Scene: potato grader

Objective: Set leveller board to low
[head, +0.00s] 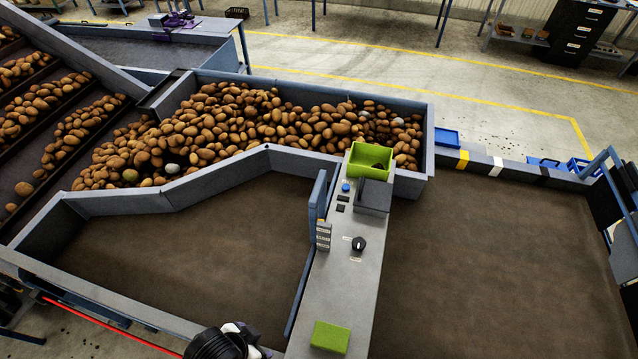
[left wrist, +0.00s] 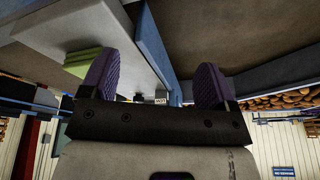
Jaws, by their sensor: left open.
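The leveller board is the blue upright board (head: 317,200) on the left edge of the grey console (head: 345,285), above the brown belt (head: 190,240). A small plate with several labels (head: 323,236) sits beside its lower end. Part of my left arm shows at the bottom edge in the head view, short of the board. In the left wrist view my left gripper (left wrist: 155,84) is open, its purple fingers apart with nothing held. A blue board (left wrist: 156,48) and a small label (left wrist: 160,99) show beyond the fingers. My right gripper is not in view.
The console carries a black knob (head: 358,244), a blue button (head: 346,187), a dark box (head: 373,197), a green bin (head: 370,160) and a green block (head: 330,337). Potatoes (head: 230,120) fill the trough behind. Both brown belts beside the console are bare.

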